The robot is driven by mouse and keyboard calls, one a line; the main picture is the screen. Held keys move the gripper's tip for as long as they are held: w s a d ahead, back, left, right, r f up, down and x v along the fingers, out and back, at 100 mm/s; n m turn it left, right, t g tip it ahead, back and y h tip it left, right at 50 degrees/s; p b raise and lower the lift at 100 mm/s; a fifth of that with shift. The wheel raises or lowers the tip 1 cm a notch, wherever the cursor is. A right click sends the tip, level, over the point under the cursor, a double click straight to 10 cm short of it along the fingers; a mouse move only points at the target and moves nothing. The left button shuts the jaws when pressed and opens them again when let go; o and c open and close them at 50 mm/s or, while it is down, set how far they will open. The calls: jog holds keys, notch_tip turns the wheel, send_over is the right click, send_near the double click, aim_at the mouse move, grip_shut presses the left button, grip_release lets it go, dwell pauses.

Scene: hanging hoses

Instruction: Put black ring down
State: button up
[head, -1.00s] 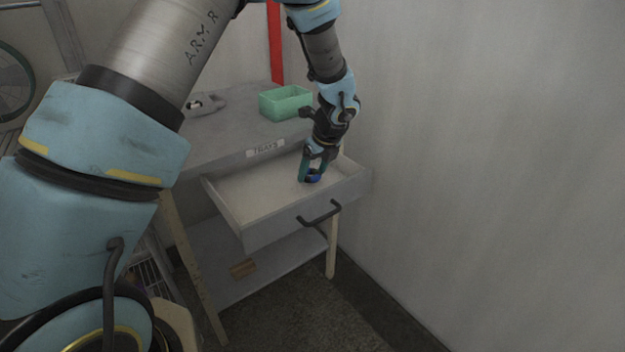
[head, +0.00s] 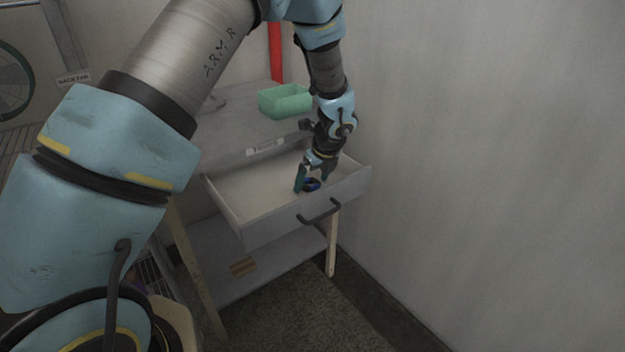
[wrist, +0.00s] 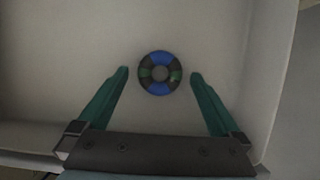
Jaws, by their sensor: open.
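The black ring (wrist: 160,58) has blue and dark green patches. In the wrist view it lies flat on the pale floor of the open drawer (wrist: 60,60). It also shows in the head view (head: 312,184), partly behind the fingers, inside the drawer (head: 240,190). My gripper (wrist: 159,75) is open, with its green fingers spread on either side of the ring's near edge and apart from it. In the head view my gripper (head: 310,180) reaches down into the front right part of the drawer.
The drawer belongs to a grey bench; a green open box (head: 285,102) stands on its top. The drawer's front has a dark handle (head: 319,213). A small brown block (head: 243,267) lies on the lower shelf. A bare wall (head: 480,150) is close on the right.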

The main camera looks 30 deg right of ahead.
jog(key=shift+r, duration=0.2)
jog(key=a+v, duration=0.1)
jog(key=v, duration=1.1)
jog(key=w+a+r+n+g, duration=0.2)
jog(key=w+a+n, duration=0.1)
jog(key=a+n, duration=1.25)
jog(key=s+a+n, duration=0.4)
jog(key=a+n, duration=0.4)
jog(key=a, duration=0.2)
jog(key=s+a+n+g+h, duration=0.1)
jog(key=s+a+n, duration=0.3)
jog(key=a+n, duration=0.5)
jog(key=a, duration=0.2)
jog(key=shift+s+a+r+b, duration=0.15)
jog(key=shift+a+r+b, duration=0.15)
jog(key=shift+r+b, duration=0.1)
jog(key=shift+r, duration=0.1)
